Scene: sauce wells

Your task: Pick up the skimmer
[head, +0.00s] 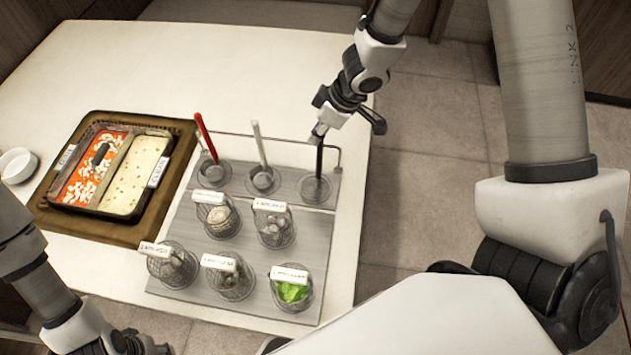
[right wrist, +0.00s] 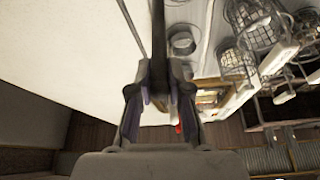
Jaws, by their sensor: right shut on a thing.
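Three long-handled tools stand in round wells along the back of a grey rack: one red-handled (head: 205,135), one pale-handled (head: 259,145) and one black-handled, which I take as the skimmer (head: 319,162). My right gripper (head: 318,134) is shut on the upper part of the black handle, which also runs between its fingers in the right wrist view (right wrist: 158,82). The skimmer is near upright and its lower end is over or in the right well (head: 315,189); I cannot tell whether it touches. My left gripper (head: 130,343) is at the bottom left, partly cut off, its fingers unclear.
The grey rack (head: 190,225) holds several labelled wire baskets, one with green leaves (head: 291,290). A thin metal rail (head: 340,152) runs behind the tools. A tray of red and pale food (head: 161,185) and a white bowl (head: 17,165) are left. The far tabletop (head: 200,70) is clear.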

